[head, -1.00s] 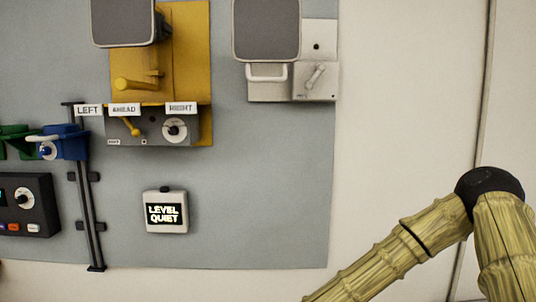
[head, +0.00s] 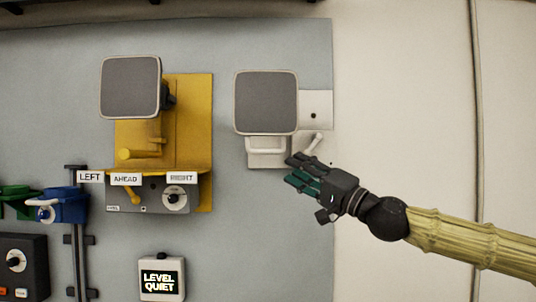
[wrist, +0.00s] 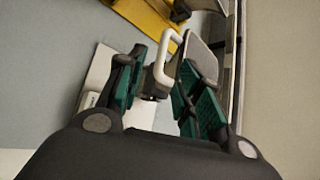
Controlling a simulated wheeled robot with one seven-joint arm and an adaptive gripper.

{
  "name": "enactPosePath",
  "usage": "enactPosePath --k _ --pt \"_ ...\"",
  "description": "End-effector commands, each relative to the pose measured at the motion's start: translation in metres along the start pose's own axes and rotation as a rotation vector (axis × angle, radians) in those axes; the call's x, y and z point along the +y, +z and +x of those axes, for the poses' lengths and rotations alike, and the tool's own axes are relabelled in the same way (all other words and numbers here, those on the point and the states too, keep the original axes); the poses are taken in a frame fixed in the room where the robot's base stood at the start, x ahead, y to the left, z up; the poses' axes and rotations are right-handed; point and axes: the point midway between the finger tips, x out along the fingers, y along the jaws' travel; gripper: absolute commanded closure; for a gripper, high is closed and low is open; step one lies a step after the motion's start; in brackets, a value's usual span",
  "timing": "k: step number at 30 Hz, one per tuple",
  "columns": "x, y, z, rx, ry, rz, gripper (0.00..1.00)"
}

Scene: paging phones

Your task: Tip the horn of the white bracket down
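The white bracket (head: 265,158) is on the grey wall board at the right. Its horn (head: 266,102) is a dark square face in a pale rim, facing out to the room. A white loop handle (head: 265,146) hangs just below the horn. My gripper (head: 290,172) is open and empty, just below and right of the handle in the head view. In the wrist view the handle (wrist: 168,58) shows beyond and between my open fingers (wrist: 158,92), with the horn (wrist: 200,58) behind the right finger. My gripper covers part of the bracket's lower right.
A small lever (head: 312,143) is on the bracket close to my fingers. A yellow bracket (head: 190,120) with another horn (head: 130,87) stands to the left, above a box labelled LEFT, AHEAD, RIGHT. A display (head: 161,279) reads LEVEL QUIET. The wall at right is bare.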

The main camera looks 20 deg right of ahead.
Motion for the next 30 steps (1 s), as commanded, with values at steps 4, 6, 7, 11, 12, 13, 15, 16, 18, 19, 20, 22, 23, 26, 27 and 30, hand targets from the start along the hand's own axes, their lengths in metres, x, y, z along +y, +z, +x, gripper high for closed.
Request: enactPosePath --k 4,6,7,11,12,13,15,16,18,19,20,22,23,26,27,30 --pt "-0.005 -0.004 0.005 0.003 -0.005 -0.001 0.65" --pt "-0.005 -0.004 0.012 0.003 -0.004 -0.001 0.65" --pt "-0.005 -0.004 0.015 0.004 -0.004 0.0 0.65" --pt "-0.005 -0.004 0.032 0.003 -0.004 -0.001 0.65" --pt "-0.005 -0.004 0.038 0.003 -0.003 0.0 0.65" --pt "-0.006 -0.004 0.042 0.003 -0.003 0.0 0.65" --pt "-0.005 -0.004 0.052 0.002 -0.003 0.0 0.65" --pt "-0.005 -0.004 0.056 0.002 -0.003 -0.001 0.65" --pt "-0.006 -0.004 0.067 0.002 -0.003 -0.001 0.65" --pt "-0.006 -0.004 0.071 0.003 -0.003 0.0 0.65" --pt "-0.006 -0.004 0.074 0.003 -0.003 0.0 0.65" --pt "-0.005 -0.003 0.083 0.002 -0.003 0.0 0.65" --pt "-0.005 -0.004 0.087 0.002 -0.003 0.0 0.65" --pt "-0.005 -0.004 0.097 0.003 -0.004 0.0 0.65" --pt "-0.005 -0.004 0.1 0.003 -0.004 0.0 0.65" --pt "-0.004 -0.003 0.104 0.003 -0.003 -0.001 0.65"
